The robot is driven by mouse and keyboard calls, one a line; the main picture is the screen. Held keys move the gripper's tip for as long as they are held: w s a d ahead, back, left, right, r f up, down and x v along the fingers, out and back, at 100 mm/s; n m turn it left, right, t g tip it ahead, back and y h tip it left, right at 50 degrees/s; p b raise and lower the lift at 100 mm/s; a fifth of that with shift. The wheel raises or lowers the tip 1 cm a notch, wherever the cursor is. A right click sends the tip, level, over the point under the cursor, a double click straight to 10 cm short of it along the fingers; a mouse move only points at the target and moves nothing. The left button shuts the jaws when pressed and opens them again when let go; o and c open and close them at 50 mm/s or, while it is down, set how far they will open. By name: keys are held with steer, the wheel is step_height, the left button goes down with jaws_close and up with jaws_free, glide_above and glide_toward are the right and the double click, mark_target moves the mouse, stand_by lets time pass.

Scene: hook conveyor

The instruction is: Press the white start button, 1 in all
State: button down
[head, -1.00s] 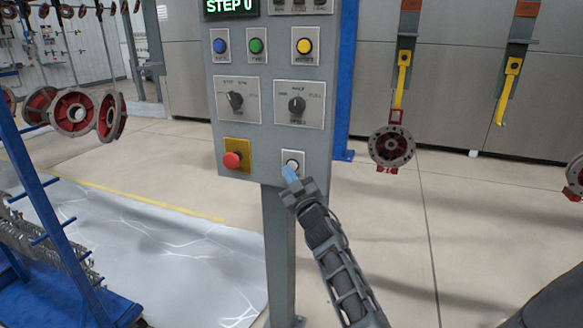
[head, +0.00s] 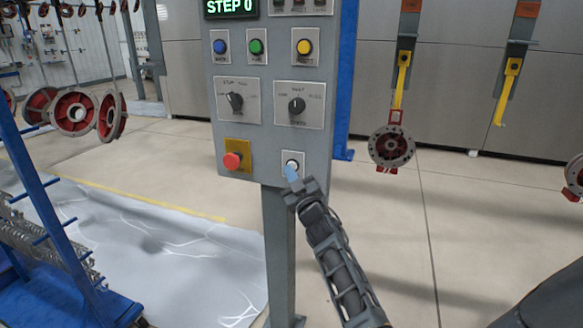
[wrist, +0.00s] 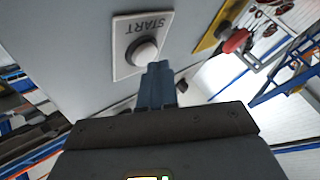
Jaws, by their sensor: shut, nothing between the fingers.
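The white start button (head: 292,164) sits on a pale plate at the lower right of the grey control panel (head: 270,140). In the wrist view the start button (wrist: 143,50) is a round white cap beside the word START. My gripper (head: 291,174) is shut and empty, its blue fingertips at the button's lower edge in the head view. In the wrist view the fingertips (wrist: 158,68) are just beside the cap. I cannot tell whether they touch it. The panel's display (head: 231,7) reads STEP 0.
A red emergency knob (head: 232,161) on a yellow plate is left of the start button. Two dark rotary switches and blue, green and yellow buttons are above. Red flanged parts hang at left and right. A blue rack (head: 50,210) stands at the left.

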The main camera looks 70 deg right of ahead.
steer(key=shift+d, duration=0.45)
stand_by(0.5)
steer(key=shift+a, duration=0.1)
steer(key=shift+s+a, duration=0.1)
steer(key=shift+a, duration=0.65)
steer(key=shift+s+a+b, duration=0.15)
steer(key=shift+a+b, duration=1.2)
steer(key=shift+a, duration=1.2)
